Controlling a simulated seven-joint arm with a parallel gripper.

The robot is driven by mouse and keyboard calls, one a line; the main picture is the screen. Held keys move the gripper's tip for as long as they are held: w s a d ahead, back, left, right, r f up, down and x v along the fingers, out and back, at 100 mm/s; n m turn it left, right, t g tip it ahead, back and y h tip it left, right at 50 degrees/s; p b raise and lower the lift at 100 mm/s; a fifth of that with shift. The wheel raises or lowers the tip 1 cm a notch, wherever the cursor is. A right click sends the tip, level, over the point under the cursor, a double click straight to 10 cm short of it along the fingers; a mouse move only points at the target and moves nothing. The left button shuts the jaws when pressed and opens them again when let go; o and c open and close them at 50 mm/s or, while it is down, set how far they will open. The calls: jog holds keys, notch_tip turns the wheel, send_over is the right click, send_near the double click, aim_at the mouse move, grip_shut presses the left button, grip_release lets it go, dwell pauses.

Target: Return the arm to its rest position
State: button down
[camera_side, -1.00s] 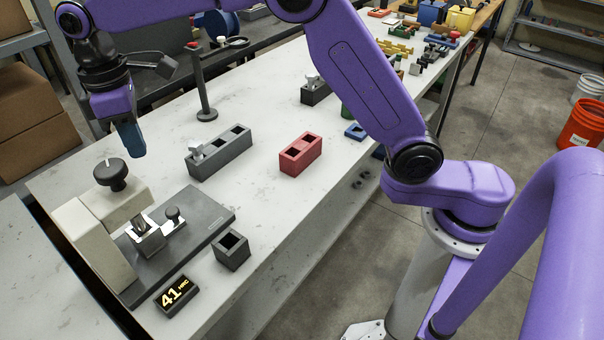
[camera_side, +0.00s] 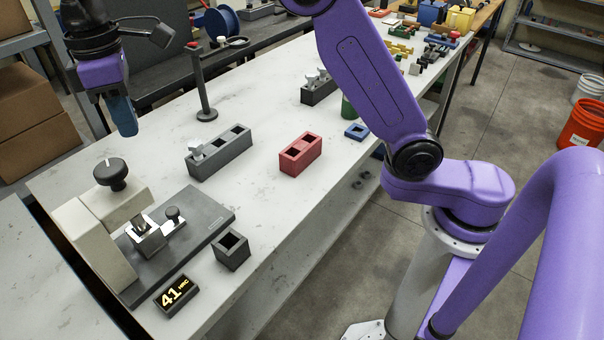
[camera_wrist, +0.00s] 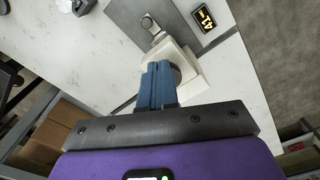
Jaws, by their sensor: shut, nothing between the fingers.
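My gripper (camera_side: 124,122) is shut and empty, with its blue fingers pointing down in the air at the upper left of the side view. It is above and behind the cream hardness tester (camera_side: 95,230), clear of everything. In the wrist view the blue fingers (camera_wrist: 158,84) lie together in front of the tester (camera_wrist: 192,70), and hide part of it. My purple arm reaches from its base at the right over the bench to the upper left.
The white bench (camera_side: 262,215) holds a grey block (camera_side: 218,155), a red block (camera_side: 301,156), a small dark box (camera_side: 232,253) and a display reading 41 (camera_side: 176,295). Cardboard boxes (camera_side: 40,110) are at the left.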

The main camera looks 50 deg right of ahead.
jog(key=s+d+f, duration=0.3)
jog(key=s+d, duration=0.5)
jog(key=s, duration=0.2)
jog(key=s+d+f, duration=0.4)
jog(key=s+d, duration=0.5)
jog(key=s, duration=0.1)
jog(key=s+d+f, duration=0.3)
jog(key=s+d, duration=0.6)
jog(key=s, duration=0.2)
jog(key=shift+d+f+n, duration=0.25)
jog(key=shift+f+n, duration=0.05)
jog(key=shift+f, duration=0.1)
